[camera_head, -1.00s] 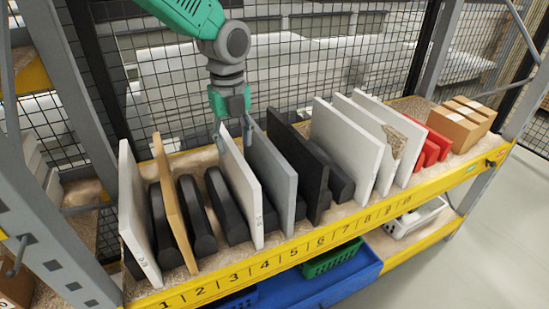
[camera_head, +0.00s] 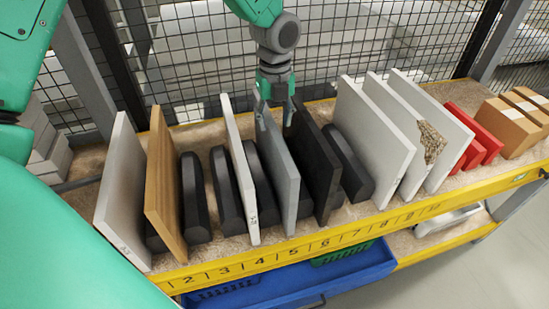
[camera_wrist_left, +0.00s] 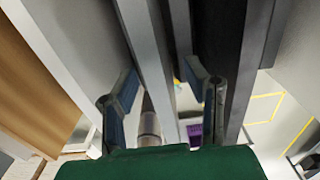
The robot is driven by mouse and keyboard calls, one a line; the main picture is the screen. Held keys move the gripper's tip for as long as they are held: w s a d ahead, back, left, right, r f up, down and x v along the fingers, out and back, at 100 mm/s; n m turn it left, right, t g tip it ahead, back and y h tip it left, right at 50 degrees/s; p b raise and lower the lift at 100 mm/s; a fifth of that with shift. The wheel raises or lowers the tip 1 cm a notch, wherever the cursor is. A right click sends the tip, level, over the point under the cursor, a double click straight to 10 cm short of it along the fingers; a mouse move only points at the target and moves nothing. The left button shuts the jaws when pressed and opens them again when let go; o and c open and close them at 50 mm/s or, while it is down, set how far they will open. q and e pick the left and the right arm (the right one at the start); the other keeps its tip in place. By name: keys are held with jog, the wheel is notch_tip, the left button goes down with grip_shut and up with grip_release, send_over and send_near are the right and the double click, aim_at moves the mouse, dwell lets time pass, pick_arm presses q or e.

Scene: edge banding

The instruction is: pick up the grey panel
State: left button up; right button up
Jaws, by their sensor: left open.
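The grey panel (camera_head: 283,180) stands upright on the rack shelf, between a thin white panel (camera_head: 241,175) and a black panel (camera_head: 318,165). My left gripper (camera_head: 275,108) is above it at its upper rear edge, pointing down. Its fingers are open, one on each side of the panel's top. In the left wrist view the open fingers (camera_wrist_left: 162,85) straddle a grey panel edge (camera_wrist_left: 148,55), with the black panel (camera_wrist_left: 217,45) close by the right finger. I cannot tell whether either finger touches the panel. My right gripper is not in view.
A brown panel (camera_head: 165,190) and white panel (camera_head: 121,195) stand left; more white panels (camera_head: 375,140), red pieces (camera_head: 470,140) and cardboard boxes (camera_head: 513,125) stand right. Black dividers separate some panels. Wire mesh (camera_head: 350,45) is behind; the numbered yellow beam (camera_head: 350,237) is in front.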

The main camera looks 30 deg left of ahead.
aim_at(270, 137)
pick_arm(q)
jog(key=shift+d+f, duration=0.15)
jog(key=shift+f, duration=0.4)
jog(key=f, duration=0.1)
jog(key=a+f, duration=0.1)
jog(key=f, duration=0.1)
jog(key=f+p, duration=0.1)
jog(key=shift+s+a+f, duration=0.15)
jog(key=shift+s+f, duration=0.1)
jog(key=shift+w+a+f, duration=0.1)
jog(key=shift+f, duration=0.05)
jog(key=shift+d, duration=0.2)
jog(key=shift+c, duration=0.9)
jog(key=shift+d+r, duration=0.25)
jog(key=shift+d, duration=0.15)
grip_shut()
jog(key=shift+w, duration=0.1)
